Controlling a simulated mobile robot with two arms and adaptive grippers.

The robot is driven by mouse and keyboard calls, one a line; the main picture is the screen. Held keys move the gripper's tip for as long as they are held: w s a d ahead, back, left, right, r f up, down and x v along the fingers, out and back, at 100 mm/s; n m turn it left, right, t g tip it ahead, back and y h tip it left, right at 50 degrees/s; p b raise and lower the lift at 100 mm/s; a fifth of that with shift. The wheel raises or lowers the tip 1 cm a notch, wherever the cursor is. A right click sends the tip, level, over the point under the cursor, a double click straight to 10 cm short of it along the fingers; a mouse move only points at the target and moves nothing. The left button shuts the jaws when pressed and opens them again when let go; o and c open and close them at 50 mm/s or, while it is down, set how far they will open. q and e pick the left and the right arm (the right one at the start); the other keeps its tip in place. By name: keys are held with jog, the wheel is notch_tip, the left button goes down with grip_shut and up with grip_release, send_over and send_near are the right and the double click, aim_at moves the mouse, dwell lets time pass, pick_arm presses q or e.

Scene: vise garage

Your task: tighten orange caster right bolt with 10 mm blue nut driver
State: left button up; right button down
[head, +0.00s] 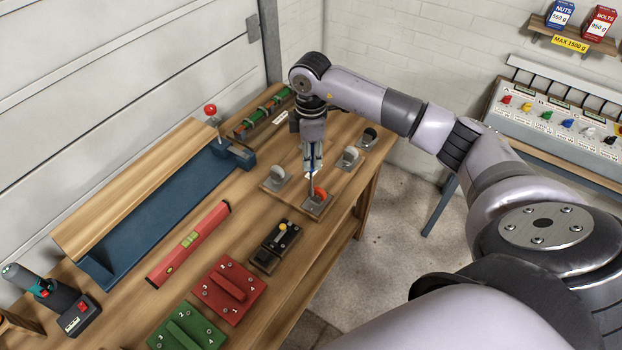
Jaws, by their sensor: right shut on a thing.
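The orange caster (320,193) stands at the near corner of a wooden board on the workbench. My right gripper (312,160) is above it, pointing down and shut on the nut driver (310,180). The driver is mostly hidden by the fingers; its thin shaft reaches down to the left edge of the orange caster's plate. The bolts there are too small to make out, so I cannot tell whether the tip sits on one. My left gripper is not in view.
Grey casters (279,174) and (350,155) flank the orange one. On the workbench (140,315) are a blue vise (165,215), a red level (188,243), a small black block (275,245), and red (228,288) and green (187,328) plates. A driver rack (560,125) stands right.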

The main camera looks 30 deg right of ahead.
jog(key=w+d+f+b, duration=0.2)
jog(key=d+f, duration=0.2)
jog(key=d, duration=0.2)
jog(key=shift+w+f, duration=0.25)
jog(key=shift+f, duration=0.15)
dwell(0.4)
jog(key=n, duration=1.2)
jog(key=shift+n, duration=0.3)
jog(key=shift+f, duration=0.1)
